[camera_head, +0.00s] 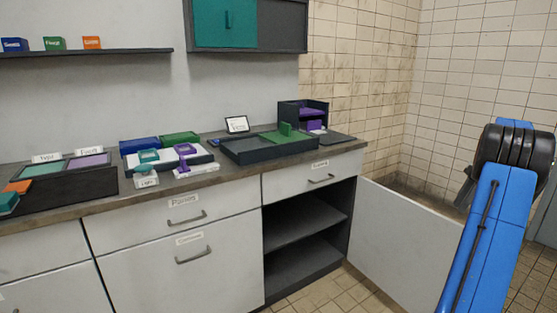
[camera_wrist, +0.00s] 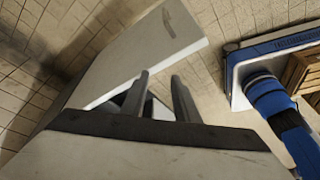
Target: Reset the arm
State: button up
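My arm (camera_head: 495,225) stands at the right side of the head view, blue with a dark joint near its top. The end of the arm is not visible in the head view. In the wrist view, the two grey fingers of my gripper (camera_wrist: 160,84) stand apart with a clear gap. I see nothing held between them. A pale open cabinet door (camera_head: 405,235) is left of my arm in the head view. It also shows beyond the fingers in the wrist view (camera_wrist: 150,55).
A counter (camera_head: 230,180) with drawers runs along the wall. On it are a dark tray (camera_head: 250,152), a dark bin with lidded compartments (camera_head: 75,190) and small coloured boxes. Below its right end is an open shelf cupboard (camera_head: 300,231). Tiled floor (camera_head: 310,292) shows in front.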

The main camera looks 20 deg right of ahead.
jog(key=w+a+r+m+h, duration=0.15)
jog(key=a+r, duration=0.25)
jog(key=a, duration=0.7)
jog(key=w+a+r+m, duration=0.2)
jog(key=a+r, duration=0.2)
jog(key=a, duration=0.6)
jog(key=s+a+r+m+h, duration=0.1)
jog(key=s+a+r, duration=0.1)
jog(key=a, duration=0.8)
jog(key=s+a+r+m, duration=0.1)
jog(key=s+a+m, duration=0.15)
jog(key=a, duration=0.65)
jog(key=s+a+f+m+t, duration=0.2)
jog(key=s+a, duration=0.8)
jog(key=a, duration=0.4)
jog(key=s+a+f+m, duration=0.1)
jog(key=s+a+f, duration=0.3)
jog(key=s, duration=0.2)
jog(key=s+a+f+m+t, duration=0.1)
jog(key=s+a+f+m, duration=0.1)
jog(key=s+a+f, duration=0.2)
jog(key=s+h, duration=0.1)
jog(key=s, duration=0.2)
jog(key=shift+a+t, duration=0.15)
jog(key=shift+t, duration=0.15)
